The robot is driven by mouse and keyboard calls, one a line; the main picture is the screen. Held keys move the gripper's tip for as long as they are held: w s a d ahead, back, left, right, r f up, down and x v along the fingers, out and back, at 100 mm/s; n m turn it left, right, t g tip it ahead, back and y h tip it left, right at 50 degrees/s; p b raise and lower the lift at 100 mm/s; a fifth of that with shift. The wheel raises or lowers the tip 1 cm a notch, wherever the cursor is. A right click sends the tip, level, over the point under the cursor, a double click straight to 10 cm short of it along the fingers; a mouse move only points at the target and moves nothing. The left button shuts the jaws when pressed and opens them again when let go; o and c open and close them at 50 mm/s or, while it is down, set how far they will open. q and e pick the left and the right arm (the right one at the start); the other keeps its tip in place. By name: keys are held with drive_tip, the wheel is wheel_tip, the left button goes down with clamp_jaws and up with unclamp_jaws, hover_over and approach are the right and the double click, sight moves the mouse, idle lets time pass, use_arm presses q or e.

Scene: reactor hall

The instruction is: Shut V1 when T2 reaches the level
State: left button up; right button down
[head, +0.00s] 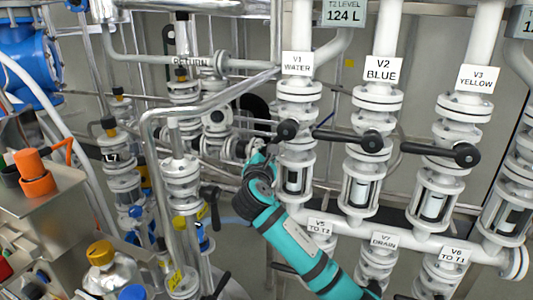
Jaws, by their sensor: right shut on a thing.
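Valve V1 (297,103), labelled WATER, sits on the leftmost of three white vertical pipes. Its black handle hub (287,130) faces me. My right gripper (272,146) is just left of and below this hub, at the end of my teal arm. It is shut on the V1 handle; the fingers and most of the lever are small and hard to make out, so the lever's exact angle is unclear. The T2 level display (345,13) at the top reads 124 L. My left gripper is not in view.
V2 BLUE (377,101) and V3 YELLOW (465,106) stand to the right, their black levers pointing left, across their pipes. V5, V7 and V6 (453,255) are below. Grey pipes (150,130) crowd the left. A bench with a flask (107,268) is lower left.

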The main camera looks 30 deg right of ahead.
drive_tip(key=shift+w+a+f, duration=0.1)
drive_tip(key=shift+a, duration=0.35)
drive_tip(key=shift+w+a+r+m+t+b, duration=0.2)
drive_tip(key=shift+r+m+t+b, duration=0.1)
drive_tip(key=shift+r+m+b, duration=0.4)
drive_tip(key=shift+w+a+r+m+h+b, duration=0.15)
drive_tip(key=shift+w+a+r+m+b, duration=0.15)
drive_tip(key=shift+r+m, duration=0.25)
drive_tip(key=shift+w+a+r+m+h+b, duration=0.15)
drive_tip(key=shift+r+m+b, duration=0.15)
drive_tip(key=shift+m, duration=0.45)
drive_tip(key=shift+w+a+r+m+t+h+b, duration=0.15)
drive_tip(key=shift+r+m+h+b, duration=0.1)
drive_tip(key=shift+r+m+b, duration=0.5)
drive_tip(key=shift+w+a+r+m+t+h+b, duration=0.15)
drive_tip(key=shift+r+m+b, duration=0.3)
drive_tip(key=shift+m, duration=0.45)
drive_tip(key=shift+w+r+m+h+b, duration=0.1)
drive_tip(key=shift+r+m+h+b, duration=0.2)
drive_tip(key=shift+r+m+b, duration=0.4)
drive_tip(key=shift+r+m, duration=0.25)
drive_tip(key=shift+m, duration=0.5)
